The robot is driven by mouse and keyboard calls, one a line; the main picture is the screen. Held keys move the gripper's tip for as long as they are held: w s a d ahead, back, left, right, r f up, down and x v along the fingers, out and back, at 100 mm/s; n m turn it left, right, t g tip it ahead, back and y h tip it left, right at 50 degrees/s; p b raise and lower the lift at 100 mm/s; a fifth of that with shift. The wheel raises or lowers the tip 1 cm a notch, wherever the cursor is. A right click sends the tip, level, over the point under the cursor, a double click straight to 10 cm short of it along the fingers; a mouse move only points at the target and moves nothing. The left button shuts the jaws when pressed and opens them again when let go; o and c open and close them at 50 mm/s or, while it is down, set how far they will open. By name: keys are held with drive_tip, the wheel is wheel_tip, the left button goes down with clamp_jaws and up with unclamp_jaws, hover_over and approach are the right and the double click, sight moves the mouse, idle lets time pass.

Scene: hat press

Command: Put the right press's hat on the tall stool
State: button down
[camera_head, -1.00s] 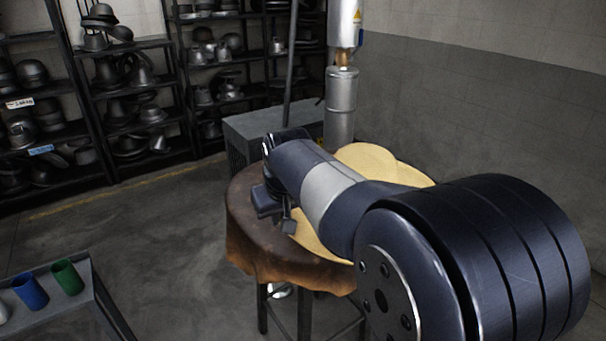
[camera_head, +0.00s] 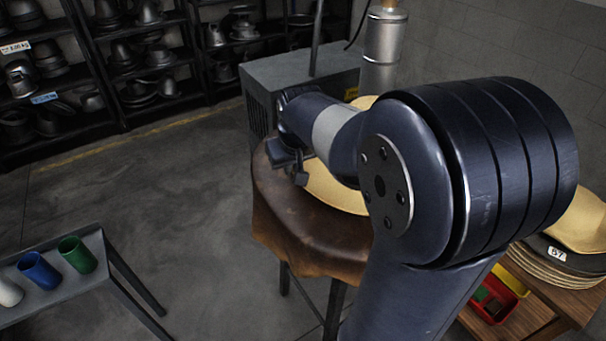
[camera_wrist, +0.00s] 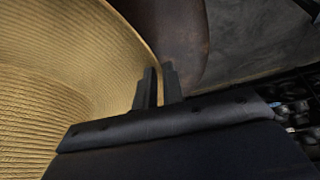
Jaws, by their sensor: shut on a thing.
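A straw-coloured hat (camera_head: 335,190) is at the brown leather-topped stool (camera_head: 300,235), partly hidden behind my arm. In the wrist view the hat's ribbed surface (camera_wrist: 60,80) fills the left side, and its brim edge runs between my fingers. My gripper (camera_wrist: 158,82) is shut on that brim edge. In the head view my gripper (camera_head: 295,175) is above the stool's left part. The stool's brown top (camera_wrist: 185,35) also shows beyond the fingers. Whether the hat touches the stool top is hidden.
A grey cabinet (camera_head: 290,80) and a metal cylinder (camera_head: 383,45) stand behind the stool. A side table (camera_head: 60,285) with coloured cups is at lower left. A wooden shelf (camera_head: 545,290) with stacked hats is at right. Black racks (camera_head: 120,80) line the back wall.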

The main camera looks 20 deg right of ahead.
drive_tip(key=shift+f, duration=2.25)
drive_tip(key=c, duration=2)
unclamp_jaws()
drive_tip(key=shift+f, duration=0.15)
drive_tip(key=o, duration=0.5)
drive_tip(key=shift+s+r, duration=0.15)
drive_tip(key=shift+r, duration=0.5)
drive_tip(key=v, duration=1.1)
